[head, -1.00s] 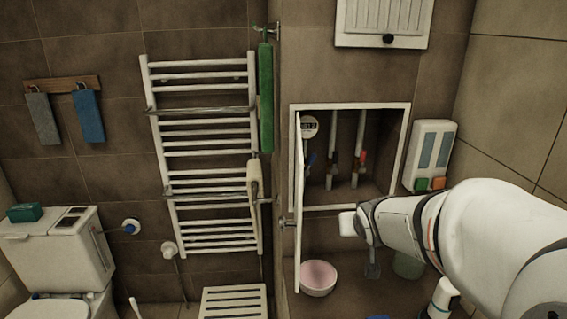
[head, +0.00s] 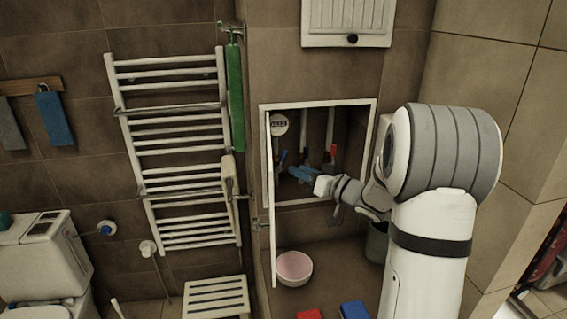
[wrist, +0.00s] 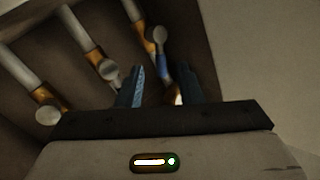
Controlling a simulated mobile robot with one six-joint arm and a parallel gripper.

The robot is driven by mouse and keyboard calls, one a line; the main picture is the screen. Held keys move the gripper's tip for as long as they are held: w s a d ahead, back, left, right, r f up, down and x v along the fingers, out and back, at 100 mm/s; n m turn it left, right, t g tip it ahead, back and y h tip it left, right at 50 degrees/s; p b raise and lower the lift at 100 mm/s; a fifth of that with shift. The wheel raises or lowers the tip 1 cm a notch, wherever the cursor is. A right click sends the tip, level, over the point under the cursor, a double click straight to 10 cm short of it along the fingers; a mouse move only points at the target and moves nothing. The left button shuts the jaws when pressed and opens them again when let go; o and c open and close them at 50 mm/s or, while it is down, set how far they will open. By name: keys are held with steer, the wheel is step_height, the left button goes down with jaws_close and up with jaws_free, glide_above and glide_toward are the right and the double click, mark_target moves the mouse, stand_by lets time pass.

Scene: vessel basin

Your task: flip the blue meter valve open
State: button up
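The blue meter valve (head: 283,157) shows as a small blue lever on a pipe under the round white meter (head: 279,124), at the left inside the wall niche. In the wrist view a blue lever (wrist: 161,62) lies just beyond and between the fingertips. My gripper (head: 299,173) reaches into the niche, to the right of and slightly below the valve. In the wrist view my gripper (wrist: 163,82) has its two fingers apart with a gap between them. I cannot tell whether either finger touches the lever.
The niche's white door (head: 272,205) stands open edge-on at the left. A red-handled valve (head: 333,151) is on a pipe to the right. A towel rail (head: 185,150) hangs left of the niche. A pink bowl (head: 294,267) sits below.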

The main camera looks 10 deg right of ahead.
mark_target(281, 161)
steer(key=p+x, duration=0.1)
steer(key=x, duration=0.5)
steer(key=shift+w+a, duration=0.2)
steer(key=c, duration=0.6)
jaws_close()
